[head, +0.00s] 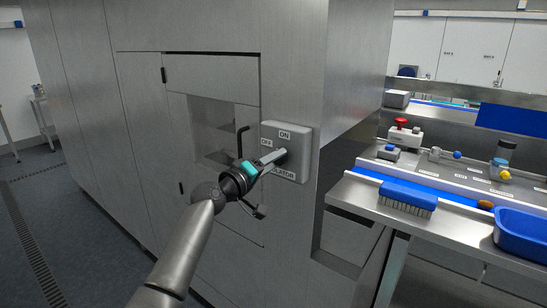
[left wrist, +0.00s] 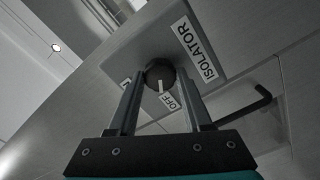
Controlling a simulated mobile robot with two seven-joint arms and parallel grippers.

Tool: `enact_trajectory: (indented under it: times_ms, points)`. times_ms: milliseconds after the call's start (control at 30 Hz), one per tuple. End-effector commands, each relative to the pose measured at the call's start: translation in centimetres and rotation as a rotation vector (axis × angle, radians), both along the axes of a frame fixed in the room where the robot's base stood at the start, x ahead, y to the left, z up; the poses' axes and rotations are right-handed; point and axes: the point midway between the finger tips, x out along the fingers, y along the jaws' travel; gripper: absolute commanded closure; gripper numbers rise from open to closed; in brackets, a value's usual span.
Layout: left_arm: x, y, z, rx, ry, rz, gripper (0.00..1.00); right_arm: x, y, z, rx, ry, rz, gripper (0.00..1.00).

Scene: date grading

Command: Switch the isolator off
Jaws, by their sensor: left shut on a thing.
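The isolator (head: 299,167) is a grey box on the steel cabinet wall. It has ON at the top, OFF at the left and ISOLATOR below. Its dark round knob (left wrist: 160,72) shows in the left wrist view, with a white mark that points toward the OFF label (left wrist: 169,101). My left gripper (head: 278,156) reaches the front of the box and is shut on the knob. In the left wrist view its two fingers (left wrist: 161,92) lie on either side of the knob. In the head view the gripper mostly hides the knob. My right gripper is not in view.
A black bent handle (head: 241,140) stands out from the cabinet just left of the isolator. A steel bench at the right holds a blue brush (head: 408,197), a blue tray (head: 521,236) and a red button box (head: 402,132). Open floor lies at the left.

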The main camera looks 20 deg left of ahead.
Motion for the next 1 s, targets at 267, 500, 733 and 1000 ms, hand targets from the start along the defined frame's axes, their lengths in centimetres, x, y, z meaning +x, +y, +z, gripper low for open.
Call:
enact_trajectory:
  times_ms: [267, 500, 733, 1000]
  points:
    - [0.0, 0.01, 0.03, -0.138, 0.051, 0.001, 1.0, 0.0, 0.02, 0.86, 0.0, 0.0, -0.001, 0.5]
    - [-0.01, 0.0, -0.02, -0.187, 0.068, 0.0, 1.0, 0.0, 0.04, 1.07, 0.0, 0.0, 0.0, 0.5]
    - [-0.01, 0.0, -0.05, -0.196, 0.071, 0.0, 1.0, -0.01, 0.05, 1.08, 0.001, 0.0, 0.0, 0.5]
    - [-0.01, -0.02, -0.05, -0.197, 0.072, 0.0, 0.45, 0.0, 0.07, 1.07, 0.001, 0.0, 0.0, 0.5]
